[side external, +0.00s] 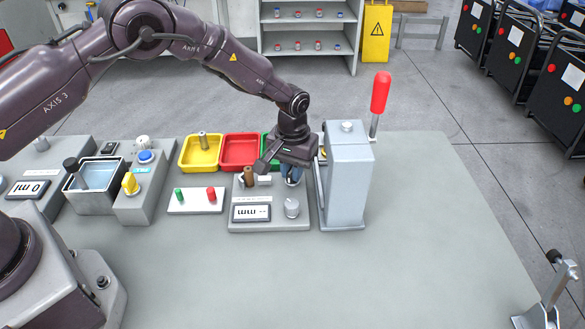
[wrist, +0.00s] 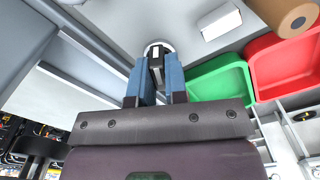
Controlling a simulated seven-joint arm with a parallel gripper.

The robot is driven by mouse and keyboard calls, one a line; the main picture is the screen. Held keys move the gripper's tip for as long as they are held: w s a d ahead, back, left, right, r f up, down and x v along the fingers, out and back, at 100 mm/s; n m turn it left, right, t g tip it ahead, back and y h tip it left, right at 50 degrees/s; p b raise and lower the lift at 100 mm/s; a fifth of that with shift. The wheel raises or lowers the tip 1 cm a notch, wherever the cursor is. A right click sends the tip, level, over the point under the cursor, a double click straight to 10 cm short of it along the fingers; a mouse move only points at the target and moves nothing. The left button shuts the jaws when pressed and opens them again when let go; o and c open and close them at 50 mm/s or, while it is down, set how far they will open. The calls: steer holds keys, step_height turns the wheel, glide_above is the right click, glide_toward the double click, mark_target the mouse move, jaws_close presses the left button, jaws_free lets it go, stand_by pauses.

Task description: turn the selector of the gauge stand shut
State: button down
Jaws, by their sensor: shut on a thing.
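The gauge stand (side external: 238,218) is a grey box with a "mm" display, a brown cylinder and a grey round knob on its top. My gripper (side external: 290,180) points down over the stand's back right part. In the wrist view, my gripper's blue fingers (wrist: 154,75) are shut on a dark, narrow selector (wrist: 156,50) with a pale round base. The selector's turn position is hard to read. In the side view it is hidden by my fingers.
A tall grey housing (side external: 347,180) with a red-handled lever (side external: 380,93) stands close to the right of my gripper. Yellow (side external: 186,165), red (side external: 238,168) and green (wrist: 217,86) bins are behind the stand.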

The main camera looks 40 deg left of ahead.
steer(key=m, duration=0.6)
steer(key=shift+m, duration=0.3)
steer(key=shift+s, duration=0.1)
stand_by(0.4)
steer(key=c, duration=1.1)
jaws_free()
steer(key=shift+c, duration=0.2)
steer(key=shift+r, duration=0.1)
step_height(320, 180, up, 13)
